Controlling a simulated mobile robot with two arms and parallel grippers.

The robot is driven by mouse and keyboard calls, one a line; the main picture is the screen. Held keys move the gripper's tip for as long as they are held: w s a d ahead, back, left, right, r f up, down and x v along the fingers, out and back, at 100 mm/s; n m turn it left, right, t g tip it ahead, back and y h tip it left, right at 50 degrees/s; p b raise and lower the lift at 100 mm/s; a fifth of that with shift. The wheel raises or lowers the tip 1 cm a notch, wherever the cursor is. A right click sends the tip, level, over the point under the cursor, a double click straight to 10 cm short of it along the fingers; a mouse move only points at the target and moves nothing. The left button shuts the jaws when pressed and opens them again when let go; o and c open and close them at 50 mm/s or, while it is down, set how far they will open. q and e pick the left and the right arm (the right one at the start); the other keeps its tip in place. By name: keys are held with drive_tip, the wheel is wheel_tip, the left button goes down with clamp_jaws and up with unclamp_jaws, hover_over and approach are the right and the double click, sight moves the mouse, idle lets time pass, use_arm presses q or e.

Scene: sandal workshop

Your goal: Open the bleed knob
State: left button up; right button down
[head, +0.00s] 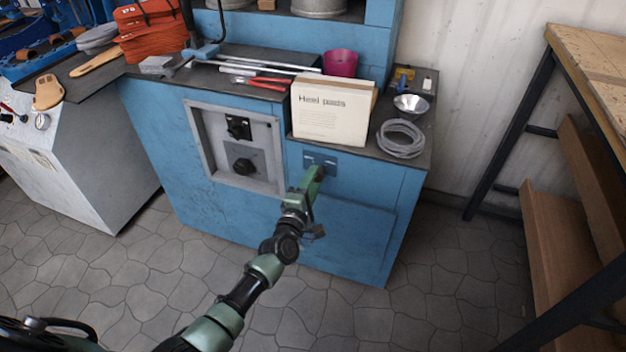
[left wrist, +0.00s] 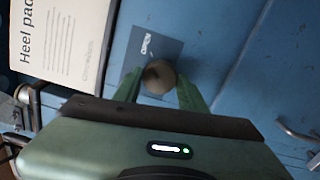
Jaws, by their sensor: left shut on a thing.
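The bleed knob (left wrist: 159,77) is a small round brownish knob on a dark plate marked OPEN (left wrist: 148,48), fixed to the blue cabinet front. In the head view the plate (head: 320,158) sits below the heel pads box, and my gripper hides the knob. My left gripper (head: 314,176) reaches up to the plate from below. In the left wrist view its green fingers (left wrist: 158,92) stand on both sides of the knob, shut on it. My right gripper is not in view.
The heel pads box (head: 330,110) stands on the cabinet top (head: 270,103) just above the plate. A coiled grey hose (head: 400,139) and a metal funnel (head: 410,103) lie to its right. A panel with two black controls (head: 240,148) is left. Open floor lies in front.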

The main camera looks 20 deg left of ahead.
use_arm(q)
drive_tip(key=shift+f+m, duration=0.1)
drive_tip(key=shift+m, duration=0.8)
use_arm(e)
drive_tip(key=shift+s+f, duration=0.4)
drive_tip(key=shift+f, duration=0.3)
use_arm(q)
drive_tip(key=o, duration=1.4)
drive_tip(key=shift+c, duration=0.2)
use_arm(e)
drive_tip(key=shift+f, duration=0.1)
use_arm(q)
drive_tip(key=shift+s, duration=0.1)
drive_tip(key=s+p, duration=0.1)
drive_tip(key=s, duration=0.6)
drive_tip(key=shift+s+p, duration=0.3)
drive_tip(key=shift+p, duration=0.1)
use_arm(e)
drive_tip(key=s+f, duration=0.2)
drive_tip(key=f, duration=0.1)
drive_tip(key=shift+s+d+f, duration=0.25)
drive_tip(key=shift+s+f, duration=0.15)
use_arm(q)
drive_tip(key=shift+a, duration=0.1)
